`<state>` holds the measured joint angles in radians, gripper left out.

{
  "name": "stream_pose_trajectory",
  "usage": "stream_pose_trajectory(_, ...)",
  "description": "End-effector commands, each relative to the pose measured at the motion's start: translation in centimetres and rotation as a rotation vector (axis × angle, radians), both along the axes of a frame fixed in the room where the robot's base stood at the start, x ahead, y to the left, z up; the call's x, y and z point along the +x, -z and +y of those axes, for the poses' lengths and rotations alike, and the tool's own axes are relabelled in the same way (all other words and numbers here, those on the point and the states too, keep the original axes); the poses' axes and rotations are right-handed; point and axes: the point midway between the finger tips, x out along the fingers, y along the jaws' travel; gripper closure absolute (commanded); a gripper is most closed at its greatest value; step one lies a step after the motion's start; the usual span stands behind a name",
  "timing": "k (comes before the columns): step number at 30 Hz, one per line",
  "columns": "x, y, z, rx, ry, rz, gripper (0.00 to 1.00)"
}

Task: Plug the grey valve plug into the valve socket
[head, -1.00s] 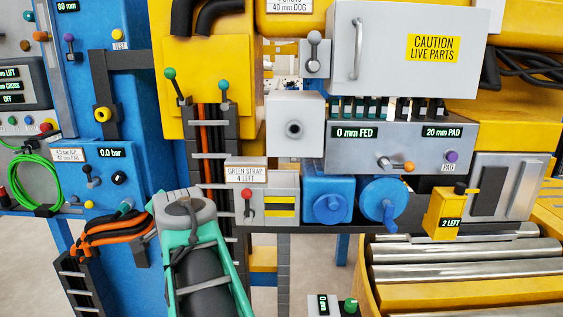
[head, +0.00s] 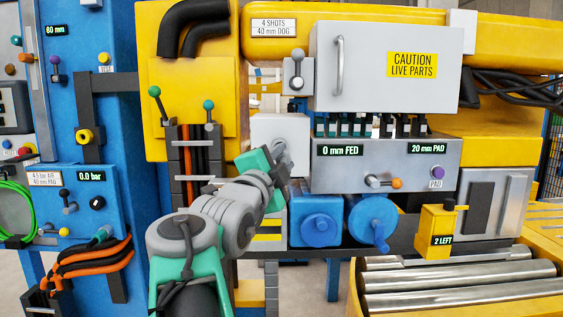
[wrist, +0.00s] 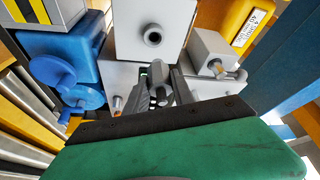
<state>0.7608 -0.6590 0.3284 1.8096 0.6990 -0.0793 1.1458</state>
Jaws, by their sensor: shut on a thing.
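The valve socket (wrist: 153,36) is a dark-rimmed round hole on a stub on a pale grey box (head: 265,130). In the head view my arm covers the socket. My gripper (head: 283,155) is in front of the box's right part. In the wrist view my gripper (wrist: 160,92) is shut on a small grey piece, taken as the grey valve plug (wrist: 158,72), largely hidden between the fingers. The plug shows below the socket in that picture, apart from it. I cannot tell the depth gap.
A grey panel (head: 440,160) with an orange-tipped lever (head: 396,184) lies to the right. Blue round housings (head: 370,220) sit below. A lever box (head: 298,72) is above, beside a white cabinet (head: 360,70). Orange cables (head: 186,155) run at the left.

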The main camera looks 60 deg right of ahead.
Motion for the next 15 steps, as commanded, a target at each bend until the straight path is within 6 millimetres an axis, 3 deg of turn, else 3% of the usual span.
stream_pose_trajectory(5,0.3,0.6,0.3,-0.002,-0.003,0.001,1.0)
stream_pose_trajectory(15,2.0,0.2,-3.1,0.001,0.0,0.004,1.0)
